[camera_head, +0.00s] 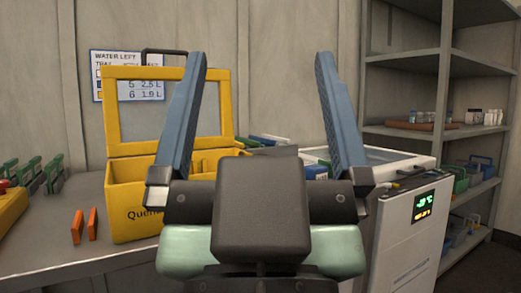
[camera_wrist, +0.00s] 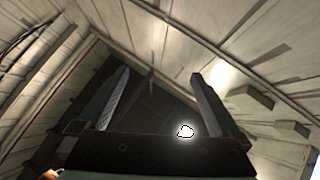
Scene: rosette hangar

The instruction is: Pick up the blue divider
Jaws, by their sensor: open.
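No blue divider can be made out for certain. A small blue item (camera_head: 317,171) shows beside my right finger, partly hidden, and I cannot tell what it is. My gripper (camera_head: 260,56) is open and empty, its two blue-grey fingers pointing up, wide apart, in front of the bench. In the wrist view my gripper (camera_wrist: 160,74) shows only walls and roof past its fingers. A yellow case (camera_head: 130,205) with its lid raised stands on the bench behind my left finger. Two orange dividers (camera_head: 84,226) stand upright to its left. My gripper hides part of the case and the bench behind it.
Several green pieces (camera_head: 33,178) stand at the bench's far left. A white appliance (camera_head: 412,225) with a lit display is at right. Metal shelves (camera_head: 445,132) behind it hold bins and jars. A bright lamp (camera_wrist: 186,131) shows in the wrist view.

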